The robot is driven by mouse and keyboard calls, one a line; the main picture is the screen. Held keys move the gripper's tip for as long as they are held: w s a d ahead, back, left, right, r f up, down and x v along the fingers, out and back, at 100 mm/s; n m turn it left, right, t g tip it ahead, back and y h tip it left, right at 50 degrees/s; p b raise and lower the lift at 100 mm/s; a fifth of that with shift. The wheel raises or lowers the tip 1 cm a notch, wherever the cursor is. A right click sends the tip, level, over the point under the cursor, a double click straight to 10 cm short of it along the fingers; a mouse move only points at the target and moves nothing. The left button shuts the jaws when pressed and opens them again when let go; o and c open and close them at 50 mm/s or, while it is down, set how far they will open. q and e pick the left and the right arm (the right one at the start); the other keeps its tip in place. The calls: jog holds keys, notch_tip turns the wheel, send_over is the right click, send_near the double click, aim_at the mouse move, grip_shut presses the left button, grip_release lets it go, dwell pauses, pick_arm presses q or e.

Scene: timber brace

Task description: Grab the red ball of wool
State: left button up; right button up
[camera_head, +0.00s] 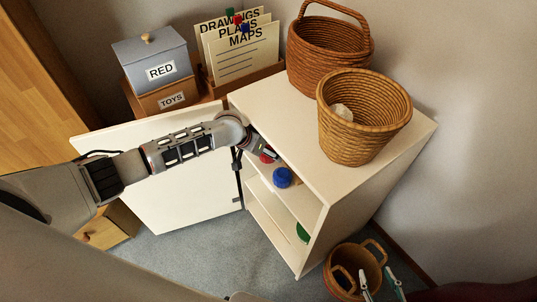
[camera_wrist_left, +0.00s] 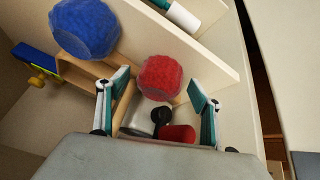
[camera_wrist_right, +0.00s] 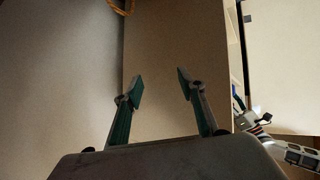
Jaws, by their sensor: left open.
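The red ball of wool (camera_wrist_left: 160,77) lies on a shelf of the white cabinet (camera_head: 330,220). In the left wrist view it sits between and just beyond the fingertips of my left gripper (camera_wrist_left: 156,92), with no clear contact. In the head view the red ball (camera_head: 266,158) is partly hidden by my left gripper, which reaches into the open cabinet front. My left gripper is open and empty. My right gripper (camera_wrist_right: 160,86) is open and empty, away from the ball; it also shows at the lower right of the head view (camera_head: 380,279).
A blue ball (camera_wrist_left: 85,28) is beside the red one. A red cylinder (camera_wrist_left: 178,133) lies near my left fingers. A green item (camera_head: 302,232) is on a lower shelf. Baskets (camera_head: 365,125) stand on top; another (camera_head: 345,262) is on the floor. The cabinet door (camera_head: 190,195) stands open.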

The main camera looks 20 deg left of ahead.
pick_arm(q)
jog(key=c, duration=1.2)
jog(key=shift+r, duration=0.1)
